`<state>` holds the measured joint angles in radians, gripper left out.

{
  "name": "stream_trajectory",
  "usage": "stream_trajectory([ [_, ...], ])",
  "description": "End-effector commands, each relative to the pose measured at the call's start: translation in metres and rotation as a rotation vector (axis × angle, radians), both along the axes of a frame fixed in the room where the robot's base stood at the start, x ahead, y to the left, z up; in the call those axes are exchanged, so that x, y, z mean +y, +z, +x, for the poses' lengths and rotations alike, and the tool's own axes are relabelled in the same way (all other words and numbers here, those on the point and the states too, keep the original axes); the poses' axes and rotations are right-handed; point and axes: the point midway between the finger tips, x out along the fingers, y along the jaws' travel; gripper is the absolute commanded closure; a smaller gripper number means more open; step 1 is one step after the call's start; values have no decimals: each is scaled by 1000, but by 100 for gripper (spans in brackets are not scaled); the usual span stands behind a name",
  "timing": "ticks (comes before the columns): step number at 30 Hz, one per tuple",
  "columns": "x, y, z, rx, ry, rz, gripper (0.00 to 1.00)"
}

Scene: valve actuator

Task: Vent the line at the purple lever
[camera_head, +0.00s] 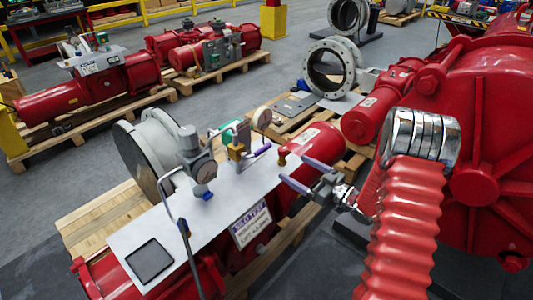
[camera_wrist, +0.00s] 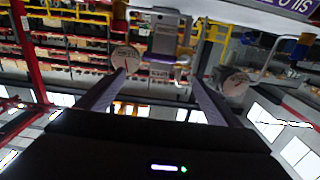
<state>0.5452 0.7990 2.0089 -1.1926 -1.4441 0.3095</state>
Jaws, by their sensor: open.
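The purple lever (camera_head: 262,149) sits on a small brass valve (camera_head: 236,151) on top of the light grey panel (camera_head: 215,212). My gripper (camera_head: 293,168) is open, to the right of the lever, with its two purple-grey fingers apart and pointing left toward the panel. Nothing is between the fingers, and a gap shows between them and the lever. In the wrist view the fingers (camera_wrist: 160,82) spread on either side of a grey box-like fitting (camera_wrist: 165,33), with a purple strip and brass parts (camera_wrist: 181,72) below it. Whether that strip is the lever is unclear.
A grey regulator (camera_head: 195,160) and thin bent tubing stand on the panel, left of the lever. A sign (camera_head: 250,224) hangs at the panel's front edge. A red cylinder (camera_head: 312,143) lies behind. Large red machinery (camera_head: 480,150) fills the right side.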

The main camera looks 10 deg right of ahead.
Motion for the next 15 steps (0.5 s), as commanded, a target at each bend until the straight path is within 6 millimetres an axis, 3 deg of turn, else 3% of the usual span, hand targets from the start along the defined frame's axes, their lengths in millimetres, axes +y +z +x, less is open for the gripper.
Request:
stream_trajectory([
  [15,7,0,9,1,1,-1,13],
])
